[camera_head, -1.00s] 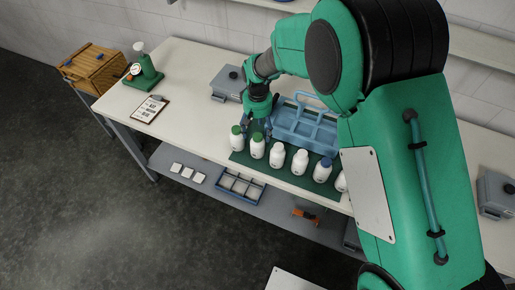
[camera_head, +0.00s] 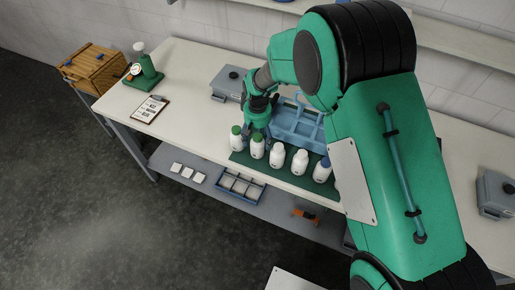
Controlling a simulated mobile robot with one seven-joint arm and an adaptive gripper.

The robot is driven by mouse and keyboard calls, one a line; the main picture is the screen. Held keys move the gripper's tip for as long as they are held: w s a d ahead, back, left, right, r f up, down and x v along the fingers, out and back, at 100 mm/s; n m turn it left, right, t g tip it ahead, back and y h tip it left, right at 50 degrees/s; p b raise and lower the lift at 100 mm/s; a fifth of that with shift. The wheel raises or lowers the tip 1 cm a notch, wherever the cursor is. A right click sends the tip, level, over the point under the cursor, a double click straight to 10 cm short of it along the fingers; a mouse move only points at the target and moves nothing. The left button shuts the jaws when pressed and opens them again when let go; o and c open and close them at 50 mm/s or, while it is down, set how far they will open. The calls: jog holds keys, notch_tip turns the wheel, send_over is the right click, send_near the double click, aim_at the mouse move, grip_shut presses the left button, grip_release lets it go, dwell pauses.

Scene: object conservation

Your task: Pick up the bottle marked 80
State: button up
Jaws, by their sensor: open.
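Several white bottles stand in a row on a green mat (camera_head: 247,159) at the table's front edge. The marks are too small to read, so I cannot tell which is 80. My gripper (camera_head: 254,128) is open, pointing down just behind the two green-capped bottles. Whether a finger touches one is unclear. My arm hides the row's right end.
A blue carrier (camera_head: 297,128) stands close behind the bottles. A grey box (camera_head: 228,84) is behind my gripper. A clipboard (camera_head: 149,109) and a green stand (camera_head: 147,72) are on the left. The table between clipboard and bottles is clear.

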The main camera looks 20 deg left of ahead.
dwell(0.5)
jog(key=c, duration=1.6)
jog(key=shift+o, duration=0.2)
jog(key=shift+r, duration=0.85)
jog(key=shift+s+d+r, duration=0.1)
jog(key=shift+r, duration=0.85)
jog(key=s+d+r, duration=0.1)
jog(key=s+d, duration=0.9)
jog(key=s, duration=0.2)
jog(key=shift+r+b, duration=0.15)
jog(key=shift+b, duration=0.3)
